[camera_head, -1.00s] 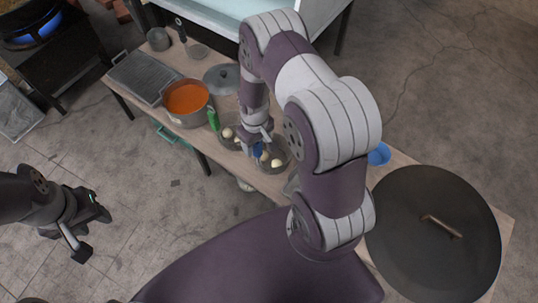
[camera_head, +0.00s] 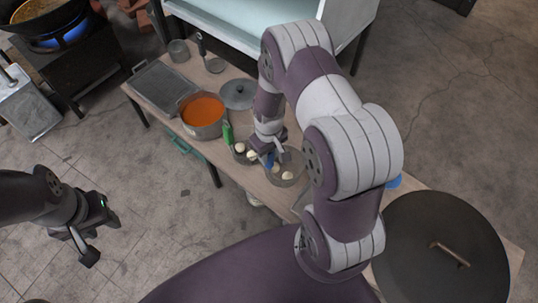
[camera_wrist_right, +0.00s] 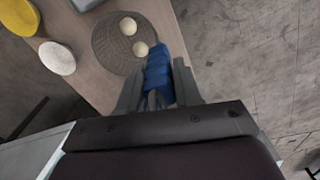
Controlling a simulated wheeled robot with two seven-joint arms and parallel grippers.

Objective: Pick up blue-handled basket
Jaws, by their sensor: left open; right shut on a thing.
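The blue-handled basket is a round, dark mesh basket (camera_wrist_right: 108,38) with two pale round pieces in it. In the head view its bowl (camera_head: 300,166) is over the front part of the table, partly behind my right arm. My right gripper (camera_wrist_right: 157,92) is shut on its blue handle (camera_wrist_right: 158,72). In the head view the right gripper (camera_head: 270,152) comes down from above at the handle. I cannot tell whether the basket touches the table. My left gripper (camera_head: 98,238) is open and empty over the floor at the left, away from the table.
A green-handled basket (camera_head: 228,133) with pale pieces is just left of the blue one. A pot of orange soup (camera_head: 203,108), a lid (camera_head: 238,94) and a tray (camera_head: 163,83) stand further left. A large dark lid (camera_head: 440,225) covers the table's right end.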

